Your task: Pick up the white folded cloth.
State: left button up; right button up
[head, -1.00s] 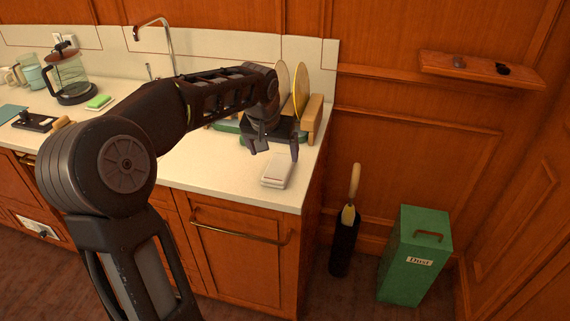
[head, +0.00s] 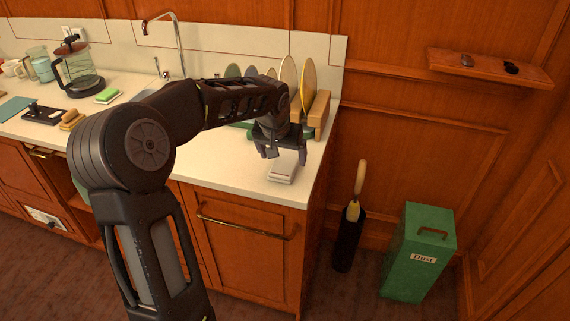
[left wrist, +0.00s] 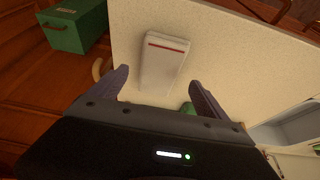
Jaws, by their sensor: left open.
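The white folded cloth (head: 283,172) lies flat on the pale counter near its right front corner. In the left wrist view the cloth (left wrist: 163,62) shows a dark red stripe near its far end. My left gripper (head: 285,156) is open, with its fingers pointing down just behind and above the cloth. In the left wrist view the open fingers (left wrist: 162,90) are on either side of the cloth's near end, with nothing between them gripped. My right gripper is not in view.
Plates in a wooden rack (head: 318,112) stand just behind my gripper. A green sponge (head: 108,95) and a glass coffee press (head: 78,70) are farther left on the counter. A green dust bin (head: 420,254) and a brush in a dark holder (head: 347,238) stand on the floor at right.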

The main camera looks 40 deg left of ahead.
aim_at(285, 161)
pick_arm(q)
jog(key=x, duration=0.3)
jog(key=shift+w+f, duration=0.1)
jog(key=shift+c, duration=0.6)
jog(key=c, duration=1.3)
notch_tip(285, 161, up, 10)
jog(key=shift+r, duration=0.1)
dwell(0.4)
